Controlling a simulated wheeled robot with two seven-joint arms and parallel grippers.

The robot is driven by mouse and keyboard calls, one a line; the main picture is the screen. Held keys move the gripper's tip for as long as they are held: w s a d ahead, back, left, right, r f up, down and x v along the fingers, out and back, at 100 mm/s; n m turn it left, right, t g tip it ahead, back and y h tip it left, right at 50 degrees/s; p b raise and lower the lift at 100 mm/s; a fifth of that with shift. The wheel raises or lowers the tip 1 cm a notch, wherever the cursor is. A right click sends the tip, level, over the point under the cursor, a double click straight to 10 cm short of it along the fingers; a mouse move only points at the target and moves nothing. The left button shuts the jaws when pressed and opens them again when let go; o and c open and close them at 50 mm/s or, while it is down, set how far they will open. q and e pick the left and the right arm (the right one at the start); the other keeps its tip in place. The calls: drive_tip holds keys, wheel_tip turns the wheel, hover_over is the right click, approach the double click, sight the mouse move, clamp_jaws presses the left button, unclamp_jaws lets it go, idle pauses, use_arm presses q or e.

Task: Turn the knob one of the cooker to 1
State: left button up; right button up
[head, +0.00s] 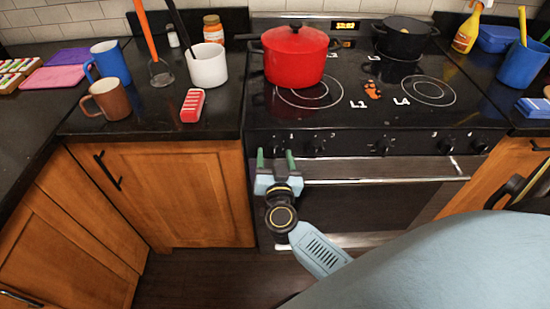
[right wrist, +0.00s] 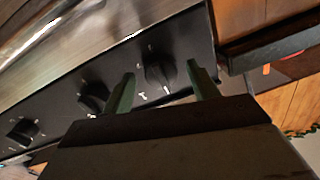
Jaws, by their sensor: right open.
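The cooker (head: 400,170) stands at the right with a row of black knobs along its front panel. Knob one (right wrist: 160,72) is at the end of the row, with a white 1 beside it in the right wrist view. My right gripper (head: 275,158) is in front of the left end of the panel. Its two green fingers are open, and they also show in the right wrist view (right wrist: 165,85), one on each side of knob one. I cannot tell whether they touch it. Knob two (right wrist: 95,97) is beside it. My left gripper is not in view.
A red pot (head: 295,55) and a black pot (head: 404,38) stand on the cooktop. The oven handle (head: 390,180) runs just below the knobs. Mugs (head: 108,98), a white utensil holder (head: 207,64) and a red-and-white item (head: 193,105) are on the left counter.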

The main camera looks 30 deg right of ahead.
drive_tip(key=shift+w+d, duration=0.1)
drive_tip(key=shift+w, duration=0.05)
drive_tip(key=shift+c, duration=0.3)
drive_tip(key=c, duration=0.9)
drive_tip(key=shift+c, duration=0.2)
drive_tip(key=shift+m, duration=0.3)
drive_tip(key=m, duration=0.4)
drive_tip(key=shift+m+p, duration=0.4)
drive_tip(key=m, duration=0.3)
drive_tip(key=m+b, duration=0.1)
drive_tip(key=m, duration=0.2)
drive_tip(key=shift+a+m+h, duration=0.2)
drive_tip(key=shift+m+h, duration=0.1)
drive_tip(key=o, duration=1)
